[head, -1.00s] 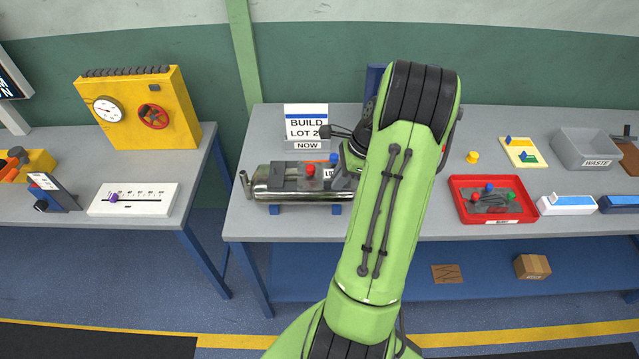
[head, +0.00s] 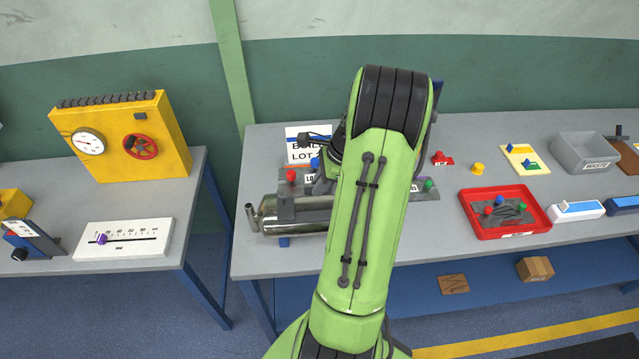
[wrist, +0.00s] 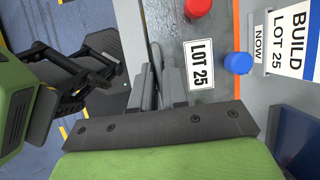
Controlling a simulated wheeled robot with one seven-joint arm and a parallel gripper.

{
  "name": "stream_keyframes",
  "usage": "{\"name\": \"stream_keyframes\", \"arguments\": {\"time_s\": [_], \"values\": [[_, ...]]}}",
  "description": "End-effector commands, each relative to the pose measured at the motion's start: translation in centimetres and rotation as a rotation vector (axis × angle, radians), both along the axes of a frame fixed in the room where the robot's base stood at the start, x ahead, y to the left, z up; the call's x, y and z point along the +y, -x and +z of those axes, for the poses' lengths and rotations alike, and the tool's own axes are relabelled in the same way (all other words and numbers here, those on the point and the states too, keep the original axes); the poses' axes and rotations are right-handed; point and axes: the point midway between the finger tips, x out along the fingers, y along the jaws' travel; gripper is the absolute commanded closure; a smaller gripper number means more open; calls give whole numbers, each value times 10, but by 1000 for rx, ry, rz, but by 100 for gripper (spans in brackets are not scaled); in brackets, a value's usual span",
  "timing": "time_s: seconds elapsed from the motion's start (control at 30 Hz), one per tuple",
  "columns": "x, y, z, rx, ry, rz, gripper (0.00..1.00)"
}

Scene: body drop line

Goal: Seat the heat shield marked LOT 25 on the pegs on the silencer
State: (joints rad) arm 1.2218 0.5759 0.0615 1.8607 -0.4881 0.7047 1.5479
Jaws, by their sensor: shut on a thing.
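The heat shield is a grey plate (head: 286,208) with a red knob (head: 291,175), a blue knob (head: 316,163) and a white label. The label reads LOT 25 in the wrist view (wrist: 199,65). My gripper (wrist: 165,88) is shut on the shield beside this label. The pegs are hidden, and I cannot tell whether shield and silencer touch.
A BUILD LOT sign (head: 300,140) stands behind, reading LOT 25 in the wrist view. Right of my arm is a grey plate (head: 412,191) with a green knob. A red tray (head: 470,218) of knobbed parts and a grey WASTE bin (head: 585,158) stand farther right.

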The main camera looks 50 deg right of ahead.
Motion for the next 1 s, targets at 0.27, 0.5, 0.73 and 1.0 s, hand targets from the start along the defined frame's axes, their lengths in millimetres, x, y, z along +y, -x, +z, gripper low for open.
{"name": "stream_keyframes", "arguments": {"time_s": [0.27, 0.5, 0.73, 1.0], "values": [[1, -1, -39, 3, -5, 1, 100], [0, -1, -57, 2, -4, 0, 100], [0, -1, -58, 3, -3, 0, 100], [0, -1, -60, 3, -5, 0, 100]]}}
